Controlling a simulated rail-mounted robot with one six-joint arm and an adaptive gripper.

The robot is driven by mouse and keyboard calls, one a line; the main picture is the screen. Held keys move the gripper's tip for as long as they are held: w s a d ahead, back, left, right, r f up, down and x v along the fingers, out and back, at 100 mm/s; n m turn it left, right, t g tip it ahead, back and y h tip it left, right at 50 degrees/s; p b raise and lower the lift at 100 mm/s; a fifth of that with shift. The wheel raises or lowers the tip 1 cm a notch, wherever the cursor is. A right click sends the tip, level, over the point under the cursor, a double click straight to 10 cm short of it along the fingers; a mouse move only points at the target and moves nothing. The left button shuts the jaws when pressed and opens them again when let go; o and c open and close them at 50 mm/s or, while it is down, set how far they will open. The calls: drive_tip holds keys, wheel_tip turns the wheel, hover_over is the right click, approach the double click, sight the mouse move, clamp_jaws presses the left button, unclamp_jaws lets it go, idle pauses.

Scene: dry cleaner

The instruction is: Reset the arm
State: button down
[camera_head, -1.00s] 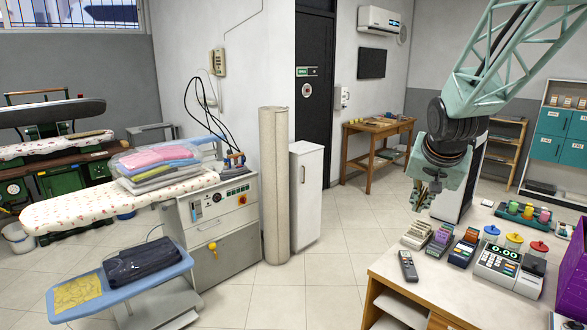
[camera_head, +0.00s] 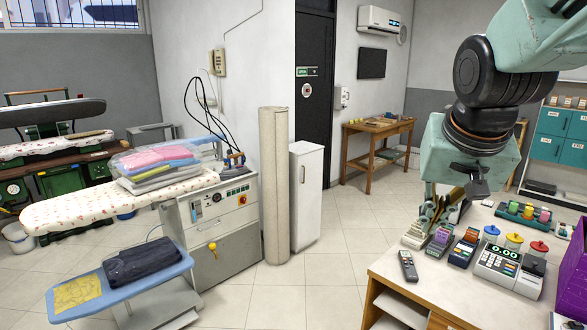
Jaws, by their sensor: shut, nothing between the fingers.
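My arm comes in from the upper right in the head view. My gripper (camera_head: 430,218) points downward at the back left corner of the counter (camera_head: 398,277). It is shut and holds nothing. Its fingers partly cover the rows of small tags behind and beside them. Whether the fingertips touch anything cannot be told from this view.
On the counter are a black handset (camera_head: 408,266), a cash register (camera_head: 508,268), lidded jars (camera_head: 513,242) and a purple container (camera_head: 572,265). An ironing table (camera_head: 100,205) with folded clothes stands at left. A rolled carpet (camera_head: 274,185) and white cabinet (camera_head: 306,195) stand mid-room. The floor between is clear.

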drive_tip(key=s+a+n, duration=0.2)
drive_tip(key=s+a, duration=0.1)
drive_tip(key=s, duration=1.1)
drive_tip(key=s+a+f+n+g+y, duration=0.1)
drive_tip(key=s+a, duration=0.3)
drive_tip(key=s, duration=1)
drive_tip(key=shift+n, duration=0.4)
